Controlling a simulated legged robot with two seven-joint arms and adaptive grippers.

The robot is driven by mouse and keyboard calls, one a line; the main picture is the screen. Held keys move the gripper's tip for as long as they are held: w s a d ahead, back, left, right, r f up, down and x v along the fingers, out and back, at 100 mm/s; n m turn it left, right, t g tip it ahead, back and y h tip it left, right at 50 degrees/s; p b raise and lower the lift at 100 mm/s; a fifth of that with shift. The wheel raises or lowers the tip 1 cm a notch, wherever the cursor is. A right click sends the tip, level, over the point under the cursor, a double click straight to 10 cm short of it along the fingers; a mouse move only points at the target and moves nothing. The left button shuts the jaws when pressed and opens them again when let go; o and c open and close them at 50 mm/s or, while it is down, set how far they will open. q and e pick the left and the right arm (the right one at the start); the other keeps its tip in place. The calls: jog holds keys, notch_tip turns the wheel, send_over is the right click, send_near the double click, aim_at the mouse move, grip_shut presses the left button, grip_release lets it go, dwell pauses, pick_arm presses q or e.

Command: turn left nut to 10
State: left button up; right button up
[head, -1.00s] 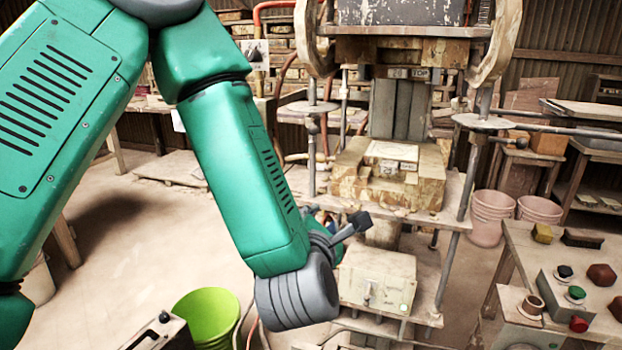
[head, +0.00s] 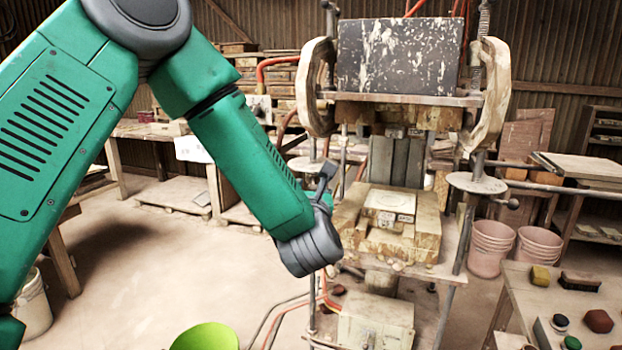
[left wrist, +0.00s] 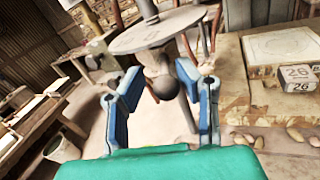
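A round pale metal disc (left wrist: 158,30) on a vertical threaded post fills the top of the left wrist view. A dark ball knob (left wrist: 165,86) hangs just below it; I take these for the left nut and its handle. My left gripper (left wrist: 168,78) has its two blue fingers spread, with the knob appearing between them; I cannot tell whether they touch it. In the head view my left gripper (head: 326,182) is at the press's left post, partly hiding the disc there. The matching right disc (head: 477,183) with its knob (head: 513,203) is clear. My right gripper is not in view.
The press bed (head: 425,240) carries a pale tile block (head: 389,207) right of my gripper. Blocks marked 26 (left wrist: 298,78) lie beside it. A control table (head: 525,285) and pink buckets (head: 490,245) stand right; a green bucket (head: 205,338) is below.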

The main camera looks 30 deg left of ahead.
pick_arm(q)
jog(key=shift+w+a, duration=0.15)
jog(key=shift+w, duration=0.6)
jog(key=shift+w+d+r, duration=0.1)
jog(key=shift+w+d, duration=0.05)
jog(key=shift+d, duration=0.1)
jog(key=shift+a, duration=0.1)
jog(key=c, duration=0.7)
jog(key=shift+a, duration=0.25)
grip_shut()
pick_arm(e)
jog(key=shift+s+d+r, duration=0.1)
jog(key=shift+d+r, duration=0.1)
